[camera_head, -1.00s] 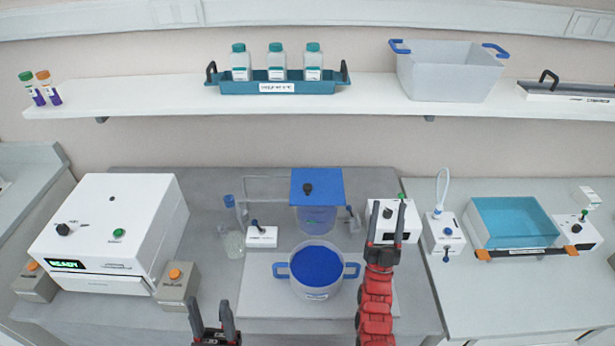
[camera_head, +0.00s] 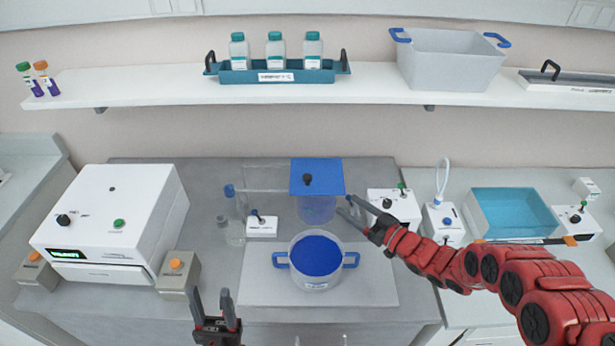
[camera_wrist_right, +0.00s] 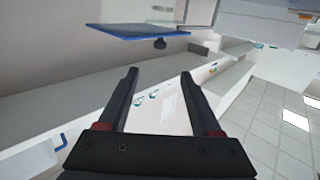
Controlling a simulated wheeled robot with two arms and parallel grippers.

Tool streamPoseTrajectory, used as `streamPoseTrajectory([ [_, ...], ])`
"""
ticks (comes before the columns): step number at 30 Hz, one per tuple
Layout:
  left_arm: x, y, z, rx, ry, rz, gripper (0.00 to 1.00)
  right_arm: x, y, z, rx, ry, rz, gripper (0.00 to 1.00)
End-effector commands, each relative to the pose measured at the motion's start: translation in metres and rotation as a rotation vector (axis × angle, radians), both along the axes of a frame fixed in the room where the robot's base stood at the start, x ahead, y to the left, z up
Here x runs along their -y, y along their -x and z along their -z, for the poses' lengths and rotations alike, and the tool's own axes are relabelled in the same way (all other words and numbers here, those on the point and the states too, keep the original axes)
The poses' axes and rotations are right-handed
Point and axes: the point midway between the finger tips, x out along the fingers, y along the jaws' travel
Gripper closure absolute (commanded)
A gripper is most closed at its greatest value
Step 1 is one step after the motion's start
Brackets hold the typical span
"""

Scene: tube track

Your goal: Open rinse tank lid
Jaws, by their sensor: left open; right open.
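The rinse tank (camera_head: 316,209) is a clear vessel on the bench, covered by a flat square blue lid (camera_head: 328,168) with a black knob (camera_head: 307,179). The lid lies closed on top. In the right wrist view the lid (camera_wrist_right: 130,32) shows edge-on at the upper left, with a dark knob (camera_wrist_right: 160,43). My right gripper (camera_head: 347,206) is open and empty, just right of the tank and below the lid's right edge; contact cannot be made out. My left gripper (camera_head: 212,296) is open and empty at the front, left of the blue-filled pot.
A two-handled pot (camera_head: 316,285) with blue content stands on a pale mat (camera_head: 370,285) before the tank. A white switch box (camera_head: 262,228) and glass bottles (camera_head: 234,232) stand left of it. A white machine (camera_head: 110,215) fills the left bench. A shelf (camera_head: 370,96) runs above.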

Motion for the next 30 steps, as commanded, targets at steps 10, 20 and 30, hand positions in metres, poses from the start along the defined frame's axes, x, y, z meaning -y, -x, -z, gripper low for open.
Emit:
streamPoseTrajectory([
  [10, 0.000, 0.000, 0.004, 0.000, 0.000, 0.000, 0.50, -0.031, -0.029, 0.000, 0.003, -0.001, -0.004, 0.34],
  [20, 0.000, 0.000, 0.016, 0.000, 0.000, 0.000, 0.50, -0.066, -0.063, 0.000, 0.007, -0.001, -0.003, 0.34],
  [30, 0.000, 0.000, 0.009, 0.000, 0.000, 0.000, 0.50, -0.100, -0.099, -0.003, 0.008, -0.005, -0.001, 0.34],
])
